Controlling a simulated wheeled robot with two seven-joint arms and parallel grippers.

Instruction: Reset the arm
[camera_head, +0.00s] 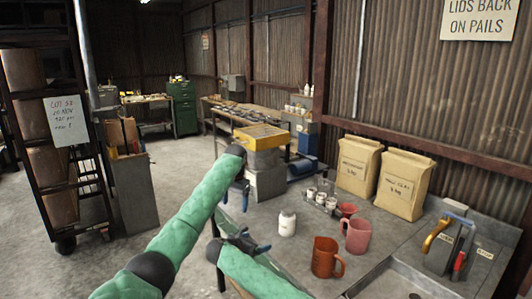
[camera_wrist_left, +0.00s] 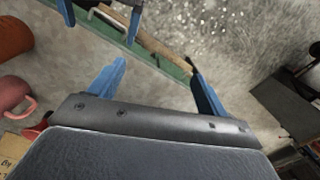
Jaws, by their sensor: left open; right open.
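My left gripper (camera_head: 238,192) is in the middle of the head view, with its blue fingers pointing down. In the left wrist view its two blue fingers (camera_wrist_left: 156,82) stand wide apart with nothing between them. My right gripper (camera_head: 252,244) is just below it in the head view, close to the bench edge, with blue fingertips showing. It is open, and I see nothing held in it. Parts of its blue fingers also show at the top of the left wrist view (camera_wrist_left: 98,15). My green-sleeved arms come in from the bottom of the head view.
On the grey bench (camera_head: 375,248) right of my grippers stand a white jar (camera_head: 287,223), a brown mug (camera_head: 325,258), a pink mug (camera_head: 357,236), a rack of small cups (camera_head: 321,197) and two paper bags (camera_head: 358,166). A dark shelf rack (camera_head: 50,130) stands left. Open floor lies between.

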